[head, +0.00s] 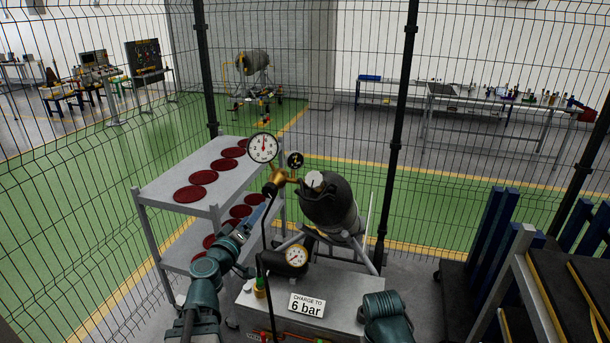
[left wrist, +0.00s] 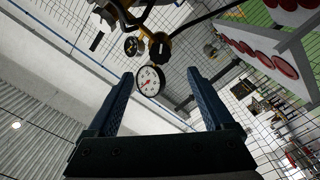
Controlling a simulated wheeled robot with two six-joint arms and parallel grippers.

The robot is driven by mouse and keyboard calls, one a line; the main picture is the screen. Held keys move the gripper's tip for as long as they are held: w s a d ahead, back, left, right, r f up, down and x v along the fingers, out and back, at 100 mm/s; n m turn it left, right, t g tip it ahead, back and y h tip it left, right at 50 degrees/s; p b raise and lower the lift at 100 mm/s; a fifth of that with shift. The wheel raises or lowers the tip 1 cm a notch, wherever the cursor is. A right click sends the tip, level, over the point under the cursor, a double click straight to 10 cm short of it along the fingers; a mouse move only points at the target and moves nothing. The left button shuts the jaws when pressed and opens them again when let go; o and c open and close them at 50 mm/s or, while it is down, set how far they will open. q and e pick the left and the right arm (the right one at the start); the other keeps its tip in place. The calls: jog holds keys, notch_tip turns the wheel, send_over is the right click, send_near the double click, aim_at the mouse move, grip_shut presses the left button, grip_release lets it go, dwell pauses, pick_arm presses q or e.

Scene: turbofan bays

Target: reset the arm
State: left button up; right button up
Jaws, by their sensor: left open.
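My left gripper (head: 254,216) is at the end of the teal arm that rises from the bottom in the head view, between the grey shelf cart and the pressure rig. In the left wrist view its two dark blue fingers (left wrist: 160,80) are apart with nothing held between them. A white dial gauge (left wrist: 150,80) and a black knob (left wrist: 158,49) show beyond the fingers. My right arm (head: 385,316) shows only as a teal link at the bottom; its gripper is out of view.
A dark cylinder (head: 331,205) with a brass valve (head: 279,177) and a large gauge (head: 263,148) stands by a grey box (head: 340,290) with a "6 bar" sign (head: 307,305). The shelf cart (head: 158,188) carries red discs. A wire fence surrounds this; blue-framed racks (head: 490,240) stand right.

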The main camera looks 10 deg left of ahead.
pick_arm(q)
jog(key=s+d+f+m+g+h+b, duration=0.1)
jog(key=s+d+f+m+g+h, duration=0.2)
jog(key=d, duration=0.5)
jog(key=d+f+m+g+h+b, duration=0.1)
jog(key=d+f+m+g+h, duration=0.15)
jog(key=d+f, duration=0.45)
jog(key=s+d+f+m+g+h, duration=0.1)
jog(key=s+d+f+m+g, duration=0.2)
jog(key=d, duration=0.5)
jog(key=s+d+f+m+g+y+b, duration=0.1)
jog(key=s+d+f+m+g+b, duration=0.15)
jog(key=s+d+f+g, duration=0.4)
jog(key=s+a+f+m+g+y, duration=0.1)
jog(key=s+a+f+g+y, duration=0.2)
jog(key=s+f+y, duration=0.4)
jog(key=shift+s+a+f+m+y, duration=0.25)
jog(key=shift+s+a+y, duration=0.2)
jog(key=shift+s, duration=0.65)
jog(key=shift+w+b, duration=0.1)
jog(key=shift+b, duration=0.2)
